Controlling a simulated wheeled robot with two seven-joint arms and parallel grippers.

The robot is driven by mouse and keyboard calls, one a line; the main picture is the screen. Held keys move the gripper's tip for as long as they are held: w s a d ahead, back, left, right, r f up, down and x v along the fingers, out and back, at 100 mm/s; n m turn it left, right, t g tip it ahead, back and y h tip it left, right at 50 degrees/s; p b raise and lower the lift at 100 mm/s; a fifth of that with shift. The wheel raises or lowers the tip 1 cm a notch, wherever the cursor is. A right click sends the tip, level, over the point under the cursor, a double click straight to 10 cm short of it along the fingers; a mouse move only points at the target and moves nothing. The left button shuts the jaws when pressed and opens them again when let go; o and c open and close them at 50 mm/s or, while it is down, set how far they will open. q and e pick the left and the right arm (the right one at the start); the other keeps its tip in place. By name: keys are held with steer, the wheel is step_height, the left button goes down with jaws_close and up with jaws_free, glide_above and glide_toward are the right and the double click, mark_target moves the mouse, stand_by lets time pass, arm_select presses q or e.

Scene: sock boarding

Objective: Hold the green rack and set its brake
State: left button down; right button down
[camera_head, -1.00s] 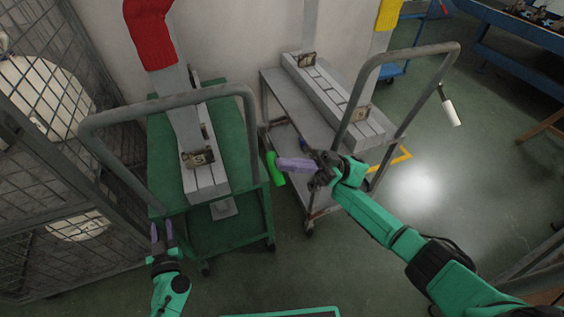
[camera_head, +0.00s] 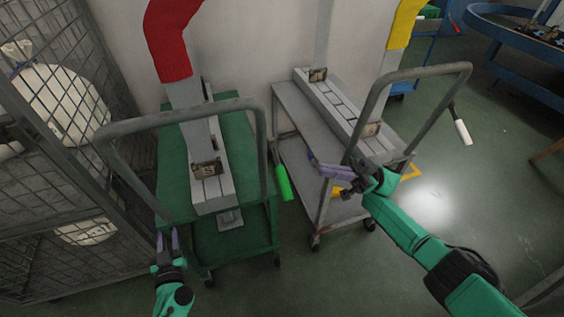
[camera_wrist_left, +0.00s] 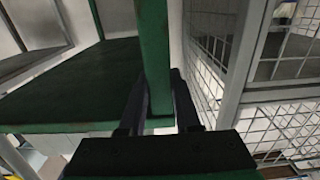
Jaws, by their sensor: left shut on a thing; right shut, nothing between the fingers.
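The green rack (camera_head: 178,180) stands at the left with a grey tube handle and a grey board carrying a red sock form on it. My left gripper (camera_head: 167,241) is at its near left corner. In the left wrist view the left fingers are on both sides of the rack's green post (camera_wrist_left: 153,50), shut on it. A lever with a bright green grip (camera_head: 283,182) hangs at the rack's right side, pointing down. My right gripper (camera_head: 318,166) is shut and empty, right of the green grip and apart from it, in front of the grey cart.
The grey cart (camera_head: 296,108) stands to the right with a yellow sock form and a white-gripped lever (camera_head: 461,131). A wire mesh cage (camera_head: 40,190) with white sacks closes off the left. A blue table (camera_head: 510,70) stands at the far right. Floor is free at the right.

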steer(key=shift+w+d+f, duration=0.3)
steer(key=shift+w+d, duration=0.05)
steer(key=shift+d, duration=0.2)
steer(key=shift+w+d+f, duration=0.3)
steer(key=shift+w+d, duration=0.05)
steer(key=shift+d, duration=0.2)
arm_select(q)
steer(key=c, duration=0.5)
jaws_free()
steer(key=shift+c, duration=0.2)
steer(key=shift+s, duration=0.1)
